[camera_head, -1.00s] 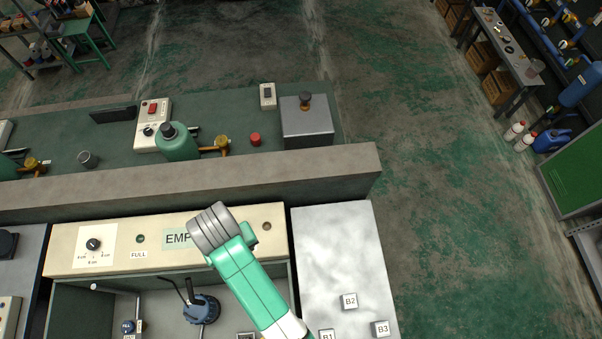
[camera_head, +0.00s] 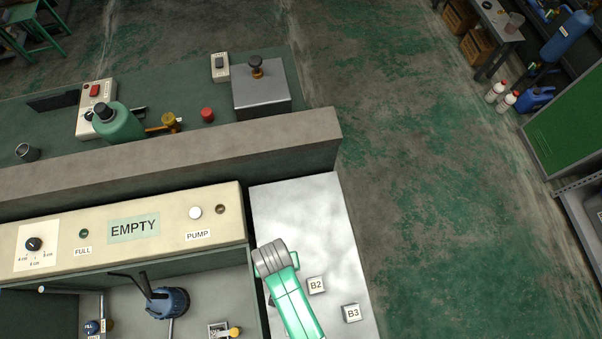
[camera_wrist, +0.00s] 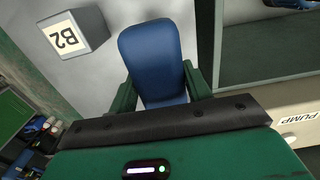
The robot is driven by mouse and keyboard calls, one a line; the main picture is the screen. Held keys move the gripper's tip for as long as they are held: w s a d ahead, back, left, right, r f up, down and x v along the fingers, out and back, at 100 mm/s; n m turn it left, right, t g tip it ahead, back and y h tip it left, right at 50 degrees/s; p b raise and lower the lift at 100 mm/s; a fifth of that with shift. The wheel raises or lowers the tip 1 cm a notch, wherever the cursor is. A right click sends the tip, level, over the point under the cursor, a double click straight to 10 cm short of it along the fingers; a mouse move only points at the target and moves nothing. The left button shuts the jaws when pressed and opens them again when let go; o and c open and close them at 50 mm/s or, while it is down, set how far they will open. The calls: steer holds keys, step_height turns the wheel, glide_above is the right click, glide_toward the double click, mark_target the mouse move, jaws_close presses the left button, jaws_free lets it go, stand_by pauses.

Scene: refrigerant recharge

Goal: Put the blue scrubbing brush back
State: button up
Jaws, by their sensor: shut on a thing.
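The blue scrubbing brush (camera_wrist: 152,50) shows in the wrist view as a rounded blue block. It is held between the two green fingers of my gripper (camera_wrist: 160,85). The jaws are shut on it, over the bright metal plate (camera_head: 300,215) right of the control panel. In the head view my arm hides the brush and the fingers. I cannot tell how high the brush is above the plate.
A block marked B2 (camera_head: 316,286) is close to the brush, left of it in the wrist view (camera_wrist: 75,38). A B3 block (camera_head: 352,313) stands at the right. The cream panel (camera_head: 70,235) reads EMPTY and has a white PUMP button (camera_head: 195,212). A concrete ledge (camera_head: 180,165) runs behind.

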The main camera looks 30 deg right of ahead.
steer(key=w+d, duration=0.1)
steer(key=d, duration=0.2)
steer(key=w+d, duration=0.2)
steer(key=d, duration=0.2)
steer(key=w+d+f, duration=0.1)
steer(key=w+d, duration=0.1)
steer(key=d, duration=0.1)
steer(key=shift+w+d, duration=0.15)
steer(key=shift+w, duration=0.1)
steer(key=shift+w+d, duration=0.3)
steer(key=shift+d, duration=0.2)
steer(key=shift+f+b, duration=0.4)
steer(key=shift+f, duration=1.4)
steer(key=o, duration=1.2)
steer(key=shift+f, duration=0.15)
step_height(320, 180, up, 12)
steer(key=p, duration=0.2)
